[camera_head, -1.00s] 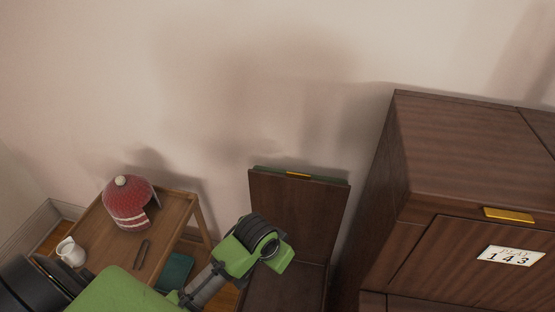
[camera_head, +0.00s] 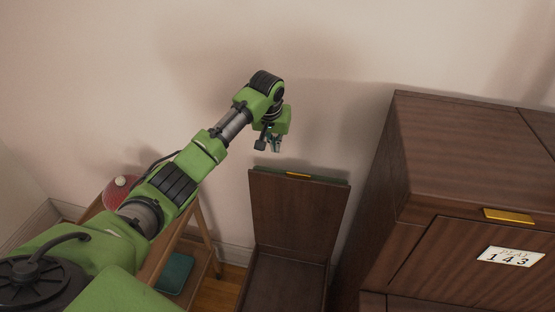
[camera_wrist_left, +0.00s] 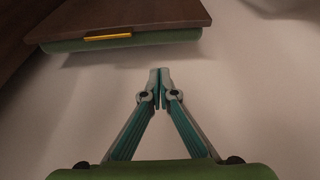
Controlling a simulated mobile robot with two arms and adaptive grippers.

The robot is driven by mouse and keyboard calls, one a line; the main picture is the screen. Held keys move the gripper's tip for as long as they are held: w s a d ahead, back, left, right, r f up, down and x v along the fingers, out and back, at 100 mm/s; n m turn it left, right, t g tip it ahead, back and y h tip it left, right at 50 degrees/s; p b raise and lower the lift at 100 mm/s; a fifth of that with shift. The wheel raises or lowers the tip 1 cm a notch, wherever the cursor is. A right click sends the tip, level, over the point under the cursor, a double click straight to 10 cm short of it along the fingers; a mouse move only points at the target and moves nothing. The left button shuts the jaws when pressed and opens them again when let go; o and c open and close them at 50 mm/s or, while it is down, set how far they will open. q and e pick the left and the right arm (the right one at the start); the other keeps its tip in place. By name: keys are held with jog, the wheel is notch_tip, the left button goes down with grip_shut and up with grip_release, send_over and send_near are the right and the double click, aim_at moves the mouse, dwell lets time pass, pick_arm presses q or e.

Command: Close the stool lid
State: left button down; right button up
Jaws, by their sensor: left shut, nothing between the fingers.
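The stool lid (camera_head: 296,215) stands upright, open, with its dark wooden inner face toward me. A green cushion edge and a small gold tab show along its top. The open stool box (camera_head: 285,285) is below it, cut off by the bottom of the head view. My left gripper (camera_head: 277,148) is shut and empty, above the lid's top left corner, near the wall. In the left wrist view, the shut fingertips (camera_wrist_left: 160,72) are apart from the lid (camera_wrist_left: 125,22), whose gold tab faces the fingers. My right gripper is not in view.
A dark wooden cabinet (camera_head: 470,160) with a gold handle and a number card stands close on the right. A wooden side table (camera_head: 205,238) with a red knitted thing (camera_head: 120,190) is at left, partly behind my arm. The pale wall is behind the lid.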

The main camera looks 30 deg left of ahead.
pick_arm(q)
jog(key=x, duration=0.9)
jog(key=shift+d+p, duration=0.1)
jog(key=shift+p, duration=0.3)
jog(key=shift+f, duration=0.15)
